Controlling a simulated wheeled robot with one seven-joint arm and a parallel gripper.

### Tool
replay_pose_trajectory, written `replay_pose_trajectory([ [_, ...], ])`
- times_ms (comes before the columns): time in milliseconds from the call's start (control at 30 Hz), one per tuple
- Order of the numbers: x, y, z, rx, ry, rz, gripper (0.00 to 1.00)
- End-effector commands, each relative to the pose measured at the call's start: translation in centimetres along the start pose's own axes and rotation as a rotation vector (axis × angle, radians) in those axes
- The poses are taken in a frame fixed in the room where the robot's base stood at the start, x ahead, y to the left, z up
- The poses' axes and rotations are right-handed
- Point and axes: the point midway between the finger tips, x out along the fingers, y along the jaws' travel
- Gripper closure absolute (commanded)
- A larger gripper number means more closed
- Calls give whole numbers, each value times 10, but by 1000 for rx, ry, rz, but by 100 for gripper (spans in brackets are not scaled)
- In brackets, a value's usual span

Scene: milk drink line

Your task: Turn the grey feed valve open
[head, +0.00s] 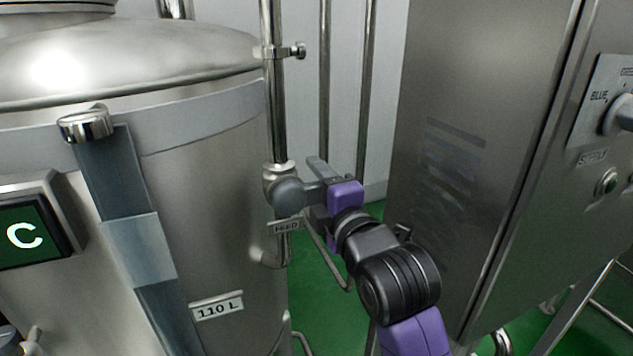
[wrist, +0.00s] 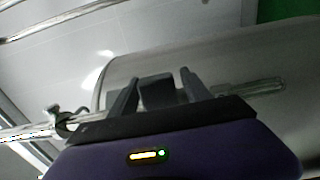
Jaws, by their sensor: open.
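The grey feed valve (head: 288,196) sits on the vertical steel pipe beside the tank, with a FEED label (head: 286,227) just below its round grey hub. My gripper (head: 318,187), with a purple body, is at the right side of the valve, its fingers reaching toward the hub. In the wrist view my gripper (wrist: 158,84) has its two fingers apart, with a dark grey block (wrist: 160,92) between them, seemingly the valve's handle. I cannot tell whether the fingers touch it. The gripper hides part of the handle in the head view.
A steel tank (head: 200,180) marked 110 L stands at the left, with a green C display (head: 24,234). A steel cabinet (head: 470,130) with knobs stands at the right. Thin vertical pipes (head: 325,90) run along the wall behind my gripper. The floor (head: 312,290) is green.

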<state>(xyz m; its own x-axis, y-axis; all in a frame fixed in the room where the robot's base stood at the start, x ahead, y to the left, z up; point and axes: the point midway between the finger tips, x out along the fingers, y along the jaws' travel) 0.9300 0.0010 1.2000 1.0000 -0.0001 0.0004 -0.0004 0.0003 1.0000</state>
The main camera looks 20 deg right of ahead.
Motion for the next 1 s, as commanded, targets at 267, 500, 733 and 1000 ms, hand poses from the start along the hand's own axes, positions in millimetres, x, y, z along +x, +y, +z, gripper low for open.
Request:
replay_pose_trajectory([
  [267,0,0,0,0,0,0,55],
  [500,0,0,0,0,0,-1,100],
  [733,0,-1,0,0,0,-1,100],
  [1000,0,-1,0,0,0,-2,100],
])
